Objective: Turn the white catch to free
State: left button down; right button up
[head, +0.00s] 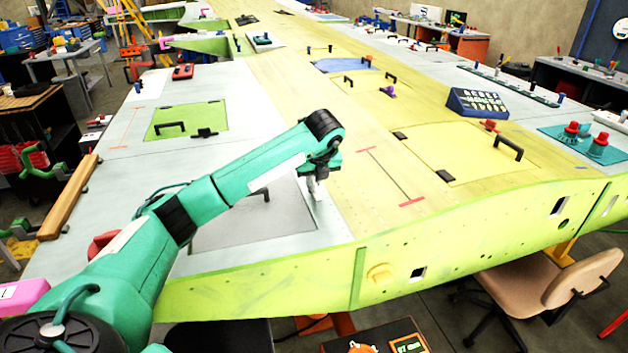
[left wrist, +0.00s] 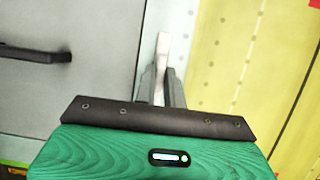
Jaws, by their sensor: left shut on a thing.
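The white catch (left wrist: 162,50) is a small pale lever, pointing away from my gripper in the left wrist view. In the head view it is a small white piece (head: 318,190) beside the right edge of a grey panel (head: 245,222). My left gripper (left wrist: 160,84) is shut on the catch's near end, with one grey finger on each side. In the head view my left gripper (head: 316,178) points down at the wing, and its fingers partly hide the catch. My right gripper is not in view.
The grey panel has a black handle (left wrist: 35,54). A yellow-green panel (head: 460,150) with a black handle and a blue switch box (head: 477,102) lie to the right on the wing. A green panel (head: 187,121) lies farther back on the left.

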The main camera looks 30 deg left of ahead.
pick_arm(q)
jog(key=shift+r, duration=0.1)
jog(key=c, duration=1.5)
grip_release()
jog(key=b+v, duration=0.3)
jog(key=v, duration=0.4)
notch_tip(320, 180, up, 6)
jog(key=p, duration=0.1)
send_over(318, 196)
jog(key=s+d, duration=0.2)
jog(key=shift+w+a, duration=0.15)
jog(key=shift+w, duration=0.05)
